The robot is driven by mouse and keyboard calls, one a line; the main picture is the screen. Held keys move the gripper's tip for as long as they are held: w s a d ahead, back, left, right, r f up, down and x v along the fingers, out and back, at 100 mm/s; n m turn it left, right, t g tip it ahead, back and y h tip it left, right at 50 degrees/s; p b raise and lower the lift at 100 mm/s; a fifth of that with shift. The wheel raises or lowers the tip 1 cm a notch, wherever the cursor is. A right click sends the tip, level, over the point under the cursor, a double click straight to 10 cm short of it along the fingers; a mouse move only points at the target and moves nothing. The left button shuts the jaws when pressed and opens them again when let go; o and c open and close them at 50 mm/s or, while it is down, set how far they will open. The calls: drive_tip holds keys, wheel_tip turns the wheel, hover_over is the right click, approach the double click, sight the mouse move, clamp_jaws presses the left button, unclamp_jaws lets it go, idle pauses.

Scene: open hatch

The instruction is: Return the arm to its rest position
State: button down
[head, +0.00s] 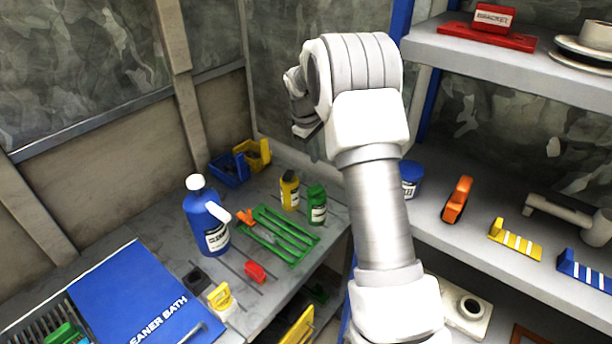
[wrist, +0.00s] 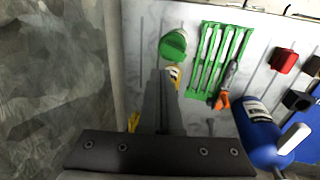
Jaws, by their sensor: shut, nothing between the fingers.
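My white arm rises up the middle of the head view and bends left at the top, above the workbench (head: 150,228). My gripper (head: 308,128) hangs at the left end of the bend, partly hidden by the wrist. In the wrist view my gripper (wrist: 160,75) is shut and empty, its dark fingers pressed together. The fingers overlap the yellow bottle (wrist: 172,76) in that view, and a green bottle (wrist: 173,44) shows just above it. In the head view the gripper is apart from the bench items.
On the bench are a blue jug (head: 207,222), a green rack (head: 280,235), a red block (head: 255,271) and a blue panel marked CLEANER BATH (head: 130,300). Shelves (head: 500,72) stand close on the right, holding an orange tool (head: 457,200) and a blue tub (head: 411,172). A wall stands behind.

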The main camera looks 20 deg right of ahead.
drive_tip(key=s+a+r+m+t+b, duration=0.1)
drive_tip(key=s+a+r, duration=0.1)
drive_tip(key=s+r, duration=0.3)
drive_tip(key=s+a+r+m+y, duration=0.1)
drive_tip(key=s+a+r, duration=0.2)
drive_tip(key=s+r, duration=0.25)
drive_tip(key=s+a+r+m+t+b, duration=0.1)
drive_tip(key=s+a+r, duration=0.1)
drive_tip(key=s+r, duration=0.3)
drive_tip(key=s+a+f+m+t+b, duration=0.1)
drive_tip(key=s+a+m, duration=0.1)
drive_tip(key=s, duration=0.9)
drive_tip(key=s+a+f+m+t+y, duration=0.1)
drive_tip(key=s+a, duration=0.2)
drive_tip(key=s, duration=0.8)
drive_tip(key=shift+f+m+b, duration=0.35)
drive_tip(key=shift+m+b, duration=0.05)
